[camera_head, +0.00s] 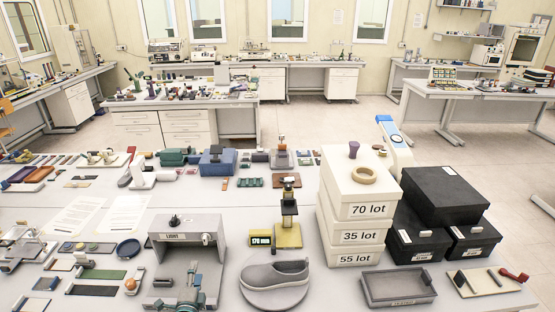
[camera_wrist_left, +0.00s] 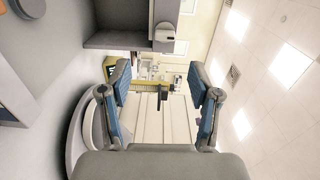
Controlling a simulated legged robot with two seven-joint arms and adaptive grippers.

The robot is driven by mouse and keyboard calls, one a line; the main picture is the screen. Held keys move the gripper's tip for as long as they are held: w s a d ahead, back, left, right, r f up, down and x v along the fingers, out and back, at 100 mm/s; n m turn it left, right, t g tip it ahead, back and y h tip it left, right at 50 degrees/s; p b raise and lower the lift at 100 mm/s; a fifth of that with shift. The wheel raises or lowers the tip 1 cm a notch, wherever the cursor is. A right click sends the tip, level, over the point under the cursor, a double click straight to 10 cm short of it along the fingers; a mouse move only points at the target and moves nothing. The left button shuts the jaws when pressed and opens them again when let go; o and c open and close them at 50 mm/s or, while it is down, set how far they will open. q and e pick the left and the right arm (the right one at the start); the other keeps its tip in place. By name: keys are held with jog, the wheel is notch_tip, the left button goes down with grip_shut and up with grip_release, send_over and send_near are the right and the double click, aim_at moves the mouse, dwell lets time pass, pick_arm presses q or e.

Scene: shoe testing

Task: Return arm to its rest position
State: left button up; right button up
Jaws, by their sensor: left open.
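My left gripper (camera_head: 186,297) shows at the bottom edge of the head view, in front of the grey light box (camera_head: 186,232). In the left wrist view my left gripper (camera_wrist_left: 161,92) has its two blue-padded fingers spread wide, with nothing held between them. The rest of my left arm is mostly out of view. A grey shoe (camera_head: 275,272) rests on a round grey plate (camera_head: 274,302), to the right of the gripper. My right gripper is in neither view.
White boxes (camera_head: 352,237) are stacked at the right, beside black boxes (camera_head: 444,195). A grey tray (camera_head: 397,286) lies in front. A yellow gauge stand (camera_head: 288,236) stands behind the shoe. Small tools and samples crowd the table's left side. Other benches (camera_head: 186,117) stand farther back.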

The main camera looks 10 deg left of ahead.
pick_arm(q)
jog(key=s+d+f+n+g+h, duration=0.1)
jog(key=s+d+f+n+g, duration=0.55)
jog(key=s+f, duration=0.6)
jog(key=s+d+f+n+g+h, duration=0.2)
jog(key=s+d+n+g, duration=0.15)
jog(key=s+d, duration=0.45)
jog(key=s+d+f+n+g+h, duration=0.2)
jog(key=s+d+f+n+g, duration=0.15)
jog(key=s, duration=0.85)
notch_tip(320, 180, down, 27)
jog(key=s+g+b, duration=0.2)
jog(key=s+a+f+m, duration=0.1)
jog(key=s+a+f, duration=0.2)
jog(key=s+f, duration=1.4)
jog(key=shift+a+f+g+y+b, duration=0.15)
jog(key=shift+a+g+y+b, duration=0.05)
jog(key=shift+g+y+b, duration=0.15)
